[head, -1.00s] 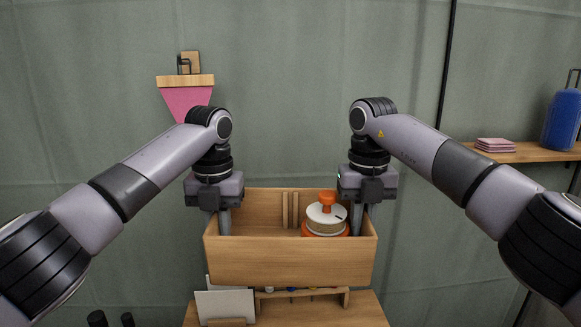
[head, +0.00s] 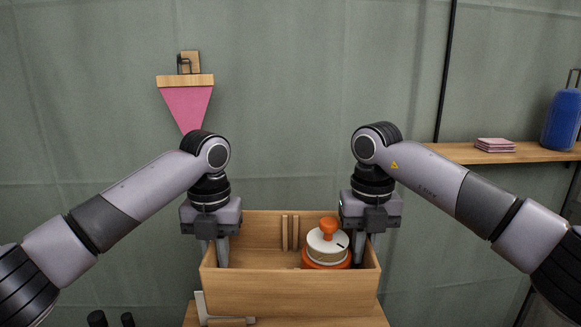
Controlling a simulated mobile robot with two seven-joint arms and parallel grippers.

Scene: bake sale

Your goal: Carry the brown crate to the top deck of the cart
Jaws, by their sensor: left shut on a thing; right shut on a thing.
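The brown crate (head: 290,292) is an open wooden box in the lower middle of the head view. It looks level. Inside it at the right is an orange and white round object with an orange knob (head: 327,242). Thin wooden slats (head: 290,232) stand by its back wall. My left gripper (head: 222,252) is shut on the crate's left end wall. My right gripper (head: 366,250) is shut on its right end wall. The crate hides much of the wooden surface (head: 345,322) below it, and I cannot tell whether they touch. I cannot make out the cart.
A shelf (head: 540,154) at the right holds a folded pink stack (head: 494,145) and a blue container (head: 562,120). A pink pennant (head: 186,103) hangs on the grey-green curtain. A light bracket-like object (head: 203,308) and dark posts (head: 97,318) are low at the left.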

